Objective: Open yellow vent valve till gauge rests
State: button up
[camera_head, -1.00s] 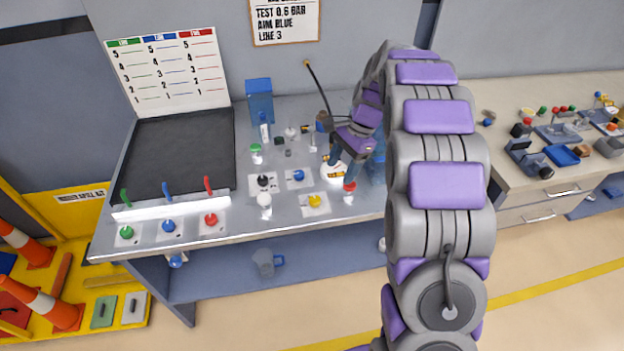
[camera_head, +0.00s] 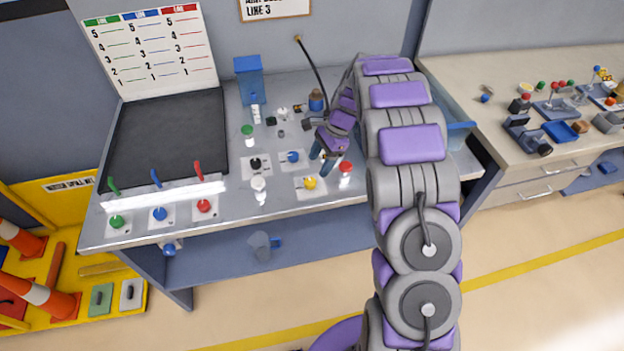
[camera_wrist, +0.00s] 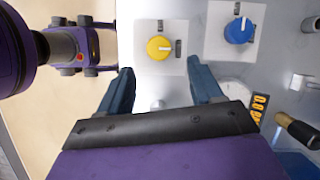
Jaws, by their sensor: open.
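The yellow valve knob (camera_head: 310,183) sits on a white plate near the bench's front edge. In the wrist view the yellow knob (camera_wrist: 159,47) has a pale pointer bar and lies just beyond the fingertips, roughly centred between them. My gripper (camera_head: 325,162) is open and empty above the bench, behind and slightly right of the knob. Its two blue fingers (camera_wrist: 162,78) are spread wide and do not touch the knob.
A blue knob (camera_wrist: 238,30) is on the neighbouring plate. A black knob (camera_head: 255,163), a white-capped post (camera_head: 259,184) and a red-capped post (camera_head: 345,169) stand close by. A brass fitting (camera_wrist: 297,130) is at the right. A dark board (camera_head: 165,140) fills the bench's left.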

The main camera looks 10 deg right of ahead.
aim_at(311, 181)
jog(key=b+x, duration=0.1)
jog(key=x, duration=0.6)
jog(key=shift+c, duration=0.2)
jog(key=c, duration=1)
